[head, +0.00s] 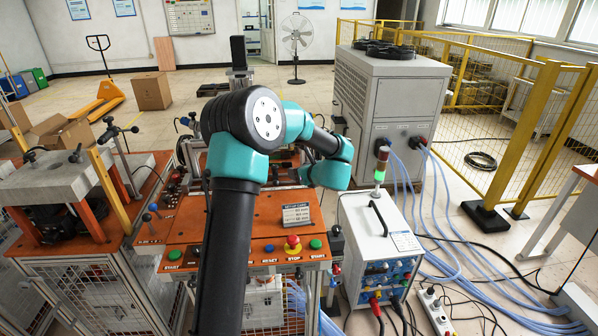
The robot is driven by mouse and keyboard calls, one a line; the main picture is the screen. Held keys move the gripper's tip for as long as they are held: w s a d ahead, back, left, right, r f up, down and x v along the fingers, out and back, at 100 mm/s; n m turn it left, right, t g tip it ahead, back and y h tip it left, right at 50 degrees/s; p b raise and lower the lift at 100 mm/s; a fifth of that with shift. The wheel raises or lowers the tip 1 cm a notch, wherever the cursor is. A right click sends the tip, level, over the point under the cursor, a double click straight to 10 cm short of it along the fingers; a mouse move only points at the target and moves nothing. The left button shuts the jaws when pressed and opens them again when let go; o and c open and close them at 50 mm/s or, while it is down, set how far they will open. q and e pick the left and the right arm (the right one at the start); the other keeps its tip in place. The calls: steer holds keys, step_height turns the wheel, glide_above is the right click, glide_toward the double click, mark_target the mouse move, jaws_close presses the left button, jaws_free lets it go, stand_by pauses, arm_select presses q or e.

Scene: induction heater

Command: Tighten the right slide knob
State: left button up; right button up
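I cannot pick out the right slide knob for certain; my arm covers much of the middle of the orange-topped machine (185,225). A small black fitting (337,240) sits at the machine's right edge, but I cannot tell if it is a slide knob. One of my teal and black arms rises from the bottom, bends at a large black joint and reaches right over the machine's back. Its wrist end is at the centre, and no gripper fingers show there. A small teal part of mine shows at the bottom edge. Neither gripper can be seen.
The front panel has a red emergency stop button (293,243) and green start buttons. A white power unit (380,245) with a signal light (381,165) stands close at right. Blue hoses (437,215) run along the floor. An orange-topped press (60,215) stands left.

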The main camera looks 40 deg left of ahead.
mark_target(277, 167)
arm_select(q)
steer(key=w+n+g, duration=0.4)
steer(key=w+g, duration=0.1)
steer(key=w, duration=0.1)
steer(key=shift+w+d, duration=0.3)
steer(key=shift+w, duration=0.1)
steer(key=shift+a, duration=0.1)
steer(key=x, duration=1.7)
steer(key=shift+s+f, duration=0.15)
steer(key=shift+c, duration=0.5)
